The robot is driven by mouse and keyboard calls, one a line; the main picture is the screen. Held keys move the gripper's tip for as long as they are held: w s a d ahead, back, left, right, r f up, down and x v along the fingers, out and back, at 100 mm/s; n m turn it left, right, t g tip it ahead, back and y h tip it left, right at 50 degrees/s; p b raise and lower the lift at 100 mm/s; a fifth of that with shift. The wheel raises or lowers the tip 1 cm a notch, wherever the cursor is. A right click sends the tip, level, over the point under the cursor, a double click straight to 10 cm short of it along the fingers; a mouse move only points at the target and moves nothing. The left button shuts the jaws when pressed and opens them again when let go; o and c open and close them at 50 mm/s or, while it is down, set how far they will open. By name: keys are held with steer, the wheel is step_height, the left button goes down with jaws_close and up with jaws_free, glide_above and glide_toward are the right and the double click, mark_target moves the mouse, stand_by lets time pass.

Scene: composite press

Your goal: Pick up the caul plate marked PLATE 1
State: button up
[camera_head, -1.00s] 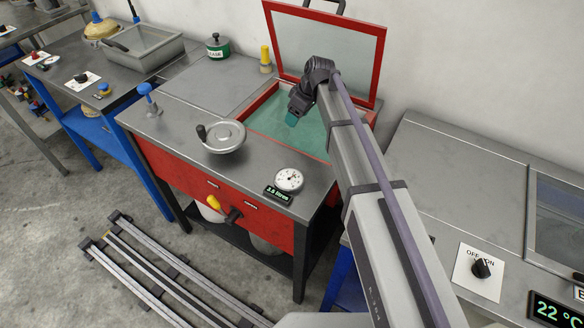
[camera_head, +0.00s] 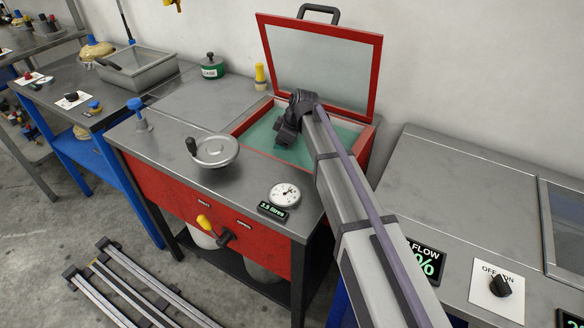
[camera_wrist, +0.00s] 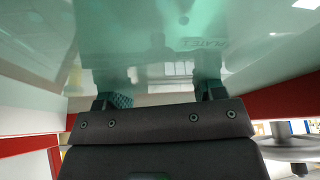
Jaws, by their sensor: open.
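The red-rimmed tank (camera_head: 251,119) stands open with a teal interior. My gripper (camera_head: 284,142) reaches down into it in the head view, its fingertips hard to make out there. In the wrist view a pale teal, glossy surface fills the upper part, and faint lettering on it reads like PLATE 1, marking the caul plate (camera_wrist: 206,43). The two teal fingers of my gripper (camera_wrist: 163,94) are spread apart just below the lettering, with nothing seen between them. Reflections and tint hide the plate's edges, and I cannot tell whether the fingers touch it.
The red-framed glass lid (camera_head: 322,62) stands raised behind the tank. A handwheel (camera_head: 215,150), a round gauge (camera_head: 284,194) and a yellow-topped post (camera_head: 260,77) stand around the tank. In the wrist view, red and white walls (camera_wrist: 30,122) lie close on both sides.

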steer(key=shift+x, duration=1)
steer(key=shift+r, duration=0.15)
jaws_close()
